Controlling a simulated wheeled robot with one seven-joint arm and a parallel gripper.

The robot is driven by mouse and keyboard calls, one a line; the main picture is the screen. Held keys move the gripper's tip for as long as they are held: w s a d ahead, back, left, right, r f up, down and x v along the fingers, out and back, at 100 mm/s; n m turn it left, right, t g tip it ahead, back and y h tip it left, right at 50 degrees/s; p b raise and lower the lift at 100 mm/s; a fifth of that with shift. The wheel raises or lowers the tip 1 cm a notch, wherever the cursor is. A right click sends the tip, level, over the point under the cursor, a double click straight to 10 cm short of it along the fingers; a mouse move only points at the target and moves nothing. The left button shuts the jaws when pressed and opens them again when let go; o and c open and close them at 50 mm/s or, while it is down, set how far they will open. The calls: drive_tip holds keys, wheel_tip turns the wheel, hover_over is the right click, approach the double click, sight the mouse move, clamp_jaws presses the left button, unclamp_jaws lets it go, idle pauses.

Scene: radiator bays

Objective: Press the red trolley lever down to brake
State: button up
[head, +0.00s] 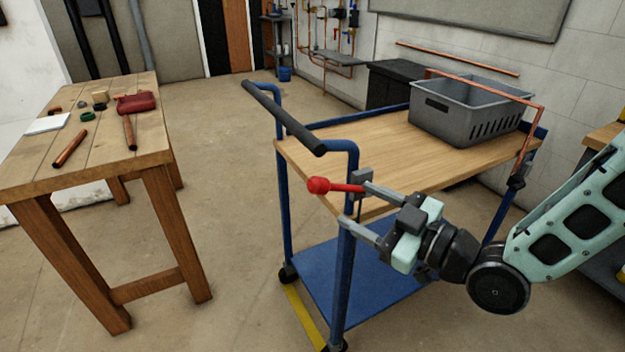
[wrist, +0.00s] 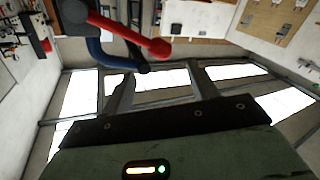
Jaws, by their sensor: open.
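The red lever (head: 345,187) with a round knob end sits at the near corner of the blue trolley (head: 342,275), below its push handle. It sticks out roughly level, to the left in the head view. In the wrist view the lever (wrist: 128,35) lies beyond my fingertips, its knob above the gap between them. My gripper (head: 354,203) is open and empty beside the trolley corner, with its two grey fingers pointing toward the lever. In the head view the upper fingertip overlaps the lever's base; I cannot tell whether they touch. The gripper also shows in the wrist view (wrist: 161,73).
The trolley's black-gripped handle (head: 284,118) rises close to the lever. A grey crate (head: 455,122) stands on the wooden top, with a copper pipe frame (head: 535,125) around it. A wooden workbench (head: 90,165) with tools is at left. Floor between bench and trolley is clear.

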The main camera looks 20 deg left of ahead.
sight(309, 189)
drive_tip(key=p+x, duration=0.1)
drive_tip(key=x, duration=1)
drive_tip(key=shift+w+a, duration=0.1)
drive_tip(key=shift+a, duration=0.3)
clamp_jaws()
drive_tip(key=shift+a+f+n+b, duration=0.15)
drive_tip(key=shift+f+n+b, duration=0.35)
drive_tip(key=shift+f+b, duration=0.4)
wheel_tip(309, 189, down, 10)
drive_tip(key=n+h+b, duration=0.3)
drive_tip(key=n+b, duration=0.4)
drive_tip(key=b, duration=0.6)
drive_tip(key=shift+d+r+t+h+b, duration=0.2)
drive_tip(key=shift+d+t+h+b, duration=0.1)
drive_tip(key=shift+w, duration=0.1)
